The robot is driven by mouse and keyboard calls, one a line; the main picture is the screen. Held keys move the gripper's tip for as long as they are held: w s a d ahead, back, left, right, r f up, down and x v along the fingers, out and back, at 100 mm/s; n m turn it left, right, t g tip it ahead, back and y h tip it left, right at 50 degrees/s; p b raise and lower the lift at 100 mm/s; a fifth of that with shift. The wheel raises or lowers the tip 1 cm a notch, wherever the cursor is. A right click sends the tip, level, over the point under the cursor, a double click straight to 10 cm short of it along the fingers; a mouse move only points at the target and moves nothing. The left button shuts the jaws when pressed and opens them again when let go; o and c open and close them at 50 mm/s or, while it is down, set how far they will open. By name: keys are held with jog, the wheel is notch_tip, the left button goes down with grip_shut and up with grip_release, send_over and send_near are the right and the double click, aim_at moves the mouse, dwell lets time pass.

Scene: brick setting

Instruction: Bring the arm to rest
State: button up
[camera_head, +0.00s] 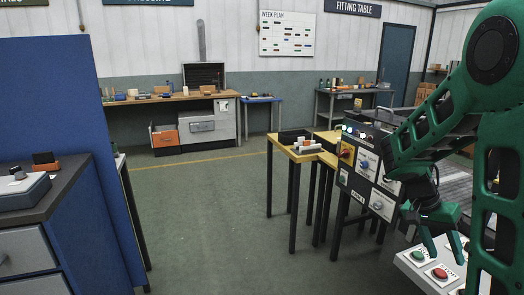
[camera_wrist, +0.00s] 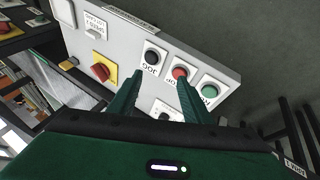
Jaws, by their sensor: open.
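My green arm reaches in from the right in the head view. My gripper (camera_head: 445,252) points down above a light grey button box (camera_head: 412,264) at the lower right. In the wrist view my gripper (camera_wrist: 160,80) is open, with its two green fingers apart and nothing between them. Beyond the fingers, the button box (camera_wrist: 225,72) carries a black button (camera_wrist: 151,56), a red button (camera_wrist: 180,73), a green button (camera_wrist: 209,91) and a red knob on a yellow plate (camera_wrist: 103,72). Whether a fingertip touches the box is unclear.
A control cabinet (camera_head: 366,182) with knobs and lamps stands left of my arm, beside a yellow-topped table (camera_head: 285,150). A blue panel (camera_head: 50,95) and drawer cabinet (camera_head: 85,240) are at left. A workbench (camera_head: 165,98) is at the back. The middle floor (camera_head: 205,215) is clear.

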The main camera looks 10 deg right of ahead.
jog(key=s+a+r+n+t+y, duration=0.1)
jog(key=s+a+r+n+y, duration=0.1)
jog(key=s+a, duration=0.4)
jog(key=s+a+r+n+t+y, duration=0.1)
jog(key=s+a+r+n+y, duration=0.1)
jog(key=s+a, duration=0.4)
jog(key=s+n+y, duration=0.1)
jog(key=s+n, duration=0.1)
jog(key=s, duration=0.3)
jog(key=shift+s+a+t, duration=0.2)
jog(key=shift+s+t, duration=0.05)
jog(key=shift+t, duration=0.15)
jog(key=shift+w+f, duration=0.2)
jog(key=shift+w, duration=0.4)
